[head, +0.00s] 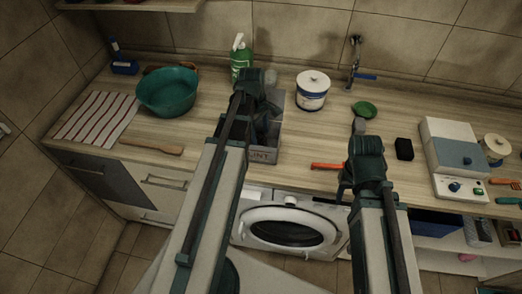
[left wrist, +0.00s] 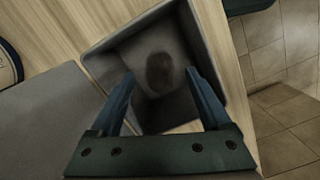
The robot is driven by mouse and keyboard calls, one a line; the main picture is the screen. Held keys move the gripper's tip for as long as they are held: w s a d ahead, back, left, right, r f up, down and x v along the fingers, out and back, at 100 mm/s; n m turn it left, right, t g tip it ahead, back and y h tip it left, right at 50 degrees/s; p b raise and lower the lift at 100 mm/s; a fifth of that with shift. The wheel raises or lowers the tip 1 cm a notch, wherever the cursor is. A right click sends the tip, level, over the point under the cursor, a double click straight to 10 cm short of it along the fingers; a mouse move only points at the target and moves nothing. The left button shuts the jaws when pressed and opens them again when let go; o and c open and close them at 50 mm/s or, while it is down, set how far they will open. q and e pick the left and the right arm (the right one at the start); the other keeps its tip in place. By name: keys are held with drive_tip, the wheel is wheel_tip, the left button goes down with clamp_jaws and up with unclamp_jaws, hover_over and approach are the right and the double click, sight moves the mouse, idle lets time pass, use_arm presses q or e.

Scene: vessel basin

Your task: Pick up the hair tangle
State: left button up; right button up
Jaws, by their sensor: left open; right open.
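The hair tangle (left wrist: 160,72) is a dark brown, fuzzy clump at the bottom of a grey square basin (left wrist: 222,50) in the left wrist view. My left gripper (head: 266,132) is over the basin, pointing down. Its open fingers (left wrist: 160,74) show on either side of the tangle in the left wrist view, with nothing held. How far above the tangle they are, I cannot tell. My right gripper (head: 359,126) is open over the counter, right of the basin.
A green spray bottle (head: 240,58) and a white tub (head: 313,90) stand behind the basin. A teal bowl (head: 168,93) and striped cloth (head: 97,117) lie left. A tap (head: 355,62) is at the back. An orange-handled tool (head: 327,166) lies near the front edge.

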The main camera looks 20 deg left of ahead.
sight(262, 143)
use_arm(q)
drive_tip(key=shift+f, duration=0.1)
drive_tip(key=f+b, duration=0.1)
drive_tip(key=f, duration=0.1)
drive_tip(key=f+b, duration=0.1)
drive_tip(key=b, duration=0.1)
drive_tip(key=f+b, duration=0.2)
drive_tip(key=shift+d+f, duration=0.3)
drive_tip(key=shift+d, duration=0.05)
drive_tip(key=shift+r, duration=0.1)
clamp_jaws()
